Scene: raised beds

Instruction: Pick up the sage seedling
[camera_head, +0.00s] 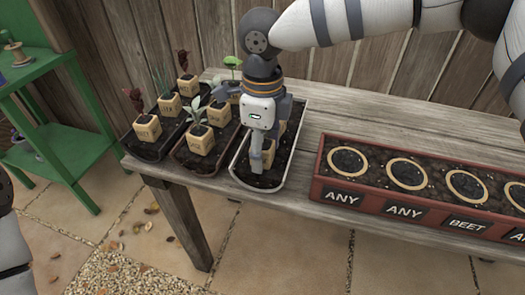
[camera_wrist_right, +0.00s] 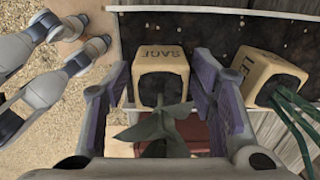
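The sage seedling is a cube-shaped tan pot marked SAGE (camera_wrist_right: 161,76), with grey-green leaves (camera_wrist_right: 158,128) pointing toward the wrist camera. In the right wrist view my right gripper (camera_wrist_right: 166,95) is open, with one purple-padded finger on each side of the plant and visible gaps beside the pot. My left gripper is not clearly in view.
A pot with long green leaves (camera_wrist_right: 272,78) stands close beside the sage pot. More seedlings stand in two trays to the left, including a pale-leaved one (camera_head: 201,139). A red planter (camera_head: 321,172) with ringed holes is at the right. A wooden fence (camera_head: 140,40) stands behind the bench.

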